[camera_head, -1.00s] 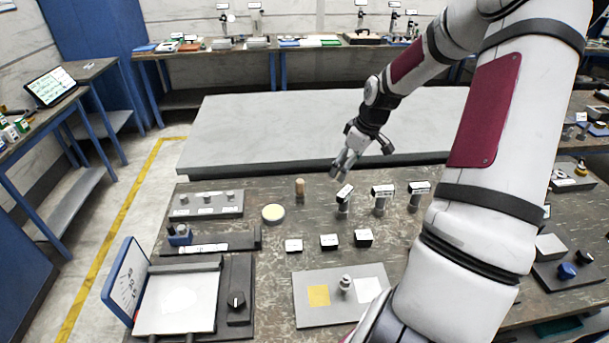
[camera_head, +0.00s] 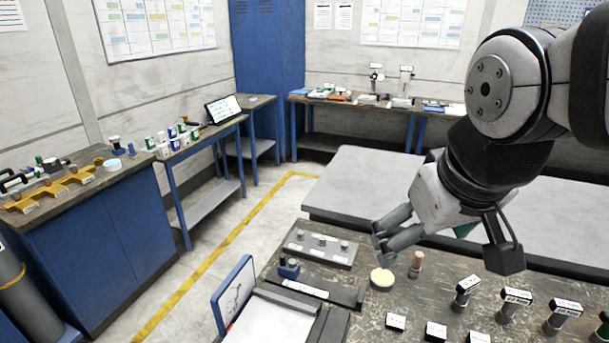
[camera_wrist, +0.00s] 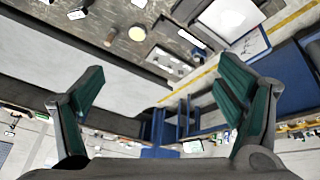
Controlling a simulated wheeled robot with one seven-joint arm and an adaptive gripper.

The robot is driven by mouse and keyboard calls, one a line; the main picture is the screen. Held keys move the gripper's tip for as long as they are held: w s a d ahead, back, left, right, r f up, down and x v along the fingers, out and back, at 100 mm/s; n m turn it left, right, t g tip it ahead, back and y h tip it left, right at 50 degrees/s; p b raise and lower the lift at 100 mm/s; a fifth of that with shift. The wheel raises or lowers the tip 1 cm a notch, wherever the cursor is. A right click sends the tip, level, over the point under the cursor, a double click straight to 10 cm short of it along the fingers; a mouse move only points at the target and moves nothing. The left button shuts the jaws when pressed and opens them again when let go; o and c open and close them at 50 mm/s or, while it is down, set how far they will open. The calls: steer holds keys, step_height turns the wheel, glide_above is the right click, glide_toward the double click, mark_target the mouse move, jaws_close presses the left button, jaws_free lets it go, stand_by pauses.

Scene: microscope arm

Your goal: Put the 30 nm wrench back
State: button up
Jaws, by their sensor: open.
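Several small upright tools with dark, white-labelled heads stand on the dark worktable at the lower right of the head view: a left one (camera_head: 467,285), a middle one (camera_head: 516,297) and a right one (camera_head: 565,309). Their labels are too small to read surely, so I cannot tell which is the 30 nm wrench. My gripper (camera_head: 445,243) is open and empty, above the table's back part, left of and above these tools. In the wrist view my gripper's teal-padded fingers (camera_wrist: 163,92) are spread wide with nothing between them.
A wooden peg (camera_head: 416,262) and a pale round disc (camera_head: 382,279) stand below my gripper. A dark block with several small knobs (camera_head: 320,250) lies left of them. A grey slab table (camera_head: 365,182) is behind. Open floor lies to the left.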

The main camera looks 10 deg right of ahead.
steer(key=shift+t+y, duration=0.4)
steer(key=shift+y, duration=0.2)
steer(key=s+a, duration=0.1)
steer(key=s, duration=0.1)
steer(key=s+a, duration=0.1)
steer(key=s, duration=0.1)
steer(key=shift+a+r, duration=0.2)
steer(key=shift+a, duration=0.1)
steer(key=shift+w, duration=0.1)
